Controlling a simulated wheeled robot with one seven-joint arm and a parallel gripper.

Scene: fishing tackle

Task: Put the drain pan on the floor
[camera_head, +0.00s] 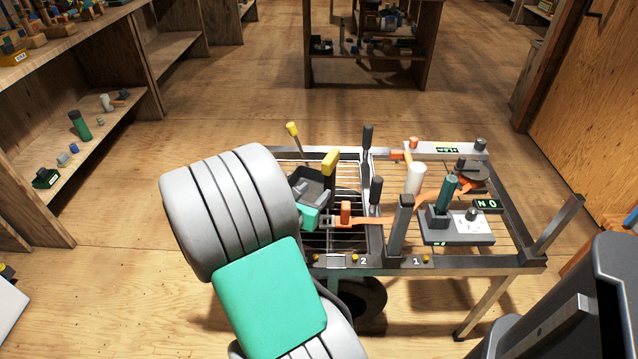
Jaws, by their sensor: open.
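The drain pan (307,175) appears to be the dark grey shallow tray in the left bay of the wire-topped cart. It is partly hidden by my arm and gripper. My gripper (315,193) shows only in part, as a teal body with small grey fingers past the big grey arm link. It is open and overlaps the pan in this view. I cannot tell whether the fingers touch the pan. The wooden floor (310,115) lies around and under the cart.
The cart (452,263) holds a yellow-handled tool (294,133), an orange-and-white hammer (414,170), dark upright posts and a device with a green cylinder (449,190). Shelves (130,110) stand left; a shelf unit stands behind. Floor is clear behind the cart.

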